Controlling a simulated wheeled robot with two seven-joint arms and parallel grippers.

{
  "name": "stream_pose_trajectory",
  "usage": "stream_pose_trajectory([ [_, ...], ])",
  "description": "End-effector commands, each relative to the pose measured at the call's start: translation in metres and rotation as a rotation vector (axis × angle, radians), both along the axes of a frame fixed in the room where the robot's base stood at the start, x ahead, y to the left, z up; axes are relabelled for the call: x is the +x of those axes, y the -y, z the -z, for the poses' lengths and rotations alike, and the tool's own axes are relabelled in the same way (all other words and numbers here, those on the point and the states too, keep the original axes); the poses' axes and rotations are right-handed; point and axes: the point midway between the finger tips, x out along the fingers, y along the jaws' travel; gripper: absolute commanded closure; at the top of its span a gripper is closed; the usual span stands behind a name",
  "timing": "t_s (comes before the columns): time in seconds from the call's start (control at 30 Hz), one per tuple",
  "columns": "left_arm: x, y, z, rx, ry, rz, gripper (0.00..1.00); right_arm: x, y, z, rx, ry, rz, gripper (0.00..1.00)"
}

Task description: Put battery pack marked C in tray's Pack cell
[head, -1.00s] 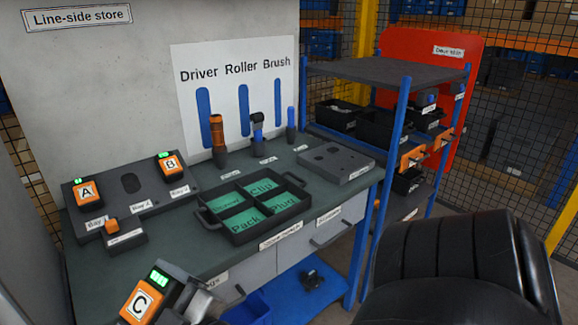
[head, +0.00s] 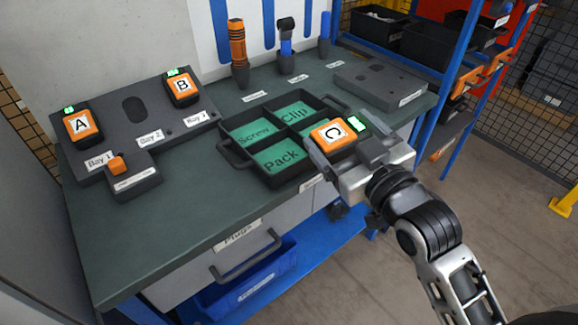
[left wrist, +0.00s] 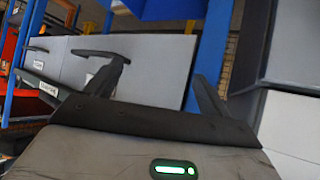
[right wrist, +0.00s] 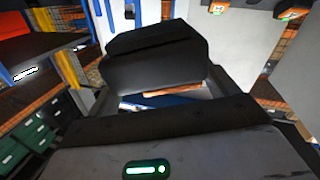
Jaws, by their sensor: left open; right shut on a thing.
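Battery pack C (head: 333,132), orange and black with a white label and a green light, is held above the tray's right side in the head view. My right gripper (head: 345,150) is shut on it. The black tray (head: 232,157) lies on the bench with green-floored cells. The Pack cell (head: 281,157) is at its front and looks empty. The Screw and Clip cells show behind it. Pack C and the gripper hide the Plug cell. In the right wrist view a dark body (right wrist: 155,65) fills the jaws. My left gripper (left wrist: 155,85) shows only in its wrist view, open and empty.
Packs A (head: 82,125) and B (head: 182,87) sit in the grey charger (head: 135,120) at left. Upright tools, including an orange driver (head: 238,50), stand behind the tray. A grey block (head: 380,82) lies at back right. The bench front left is clear.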

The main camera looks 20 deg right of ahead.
Motion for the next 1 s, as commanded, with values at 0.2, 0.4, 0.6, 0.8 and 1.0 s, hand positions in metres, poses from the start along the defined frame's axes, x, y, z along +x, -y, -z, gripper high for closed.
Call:
stream_pose_trajectory([
  [0.2,-0.001,0.004,0.020,-0.014,0.001,0.006,0.18,-0.001,-0.008,-0.017,0.167,-0.020,-0.168,0.50],
  [0.4,0.002,0.005,0.014,-0.018,0.017,0.011,0.18,0.002,-0.018,-0.023,0.232,-0.046,-0.245,0.50],
  [0.6,0.003,0.005,0.010,-0.017,0.020,0.014,0.18,0.041,-0.032,-0.007,0.239,-0.048,-0.250,0.50],
  [0.8,0.003,0.005,0.012,-0.014,0.020,0.015,0.18,0.086,-0.047,0.019,0.236,-0.050,-0.248,0.50],
  [1.0,0.003,0.006,0.019,-0.022,0.019,0.013,0.18,0.112,-0.055,0.055,0.235,-0.050,-0.247,0.50],
])
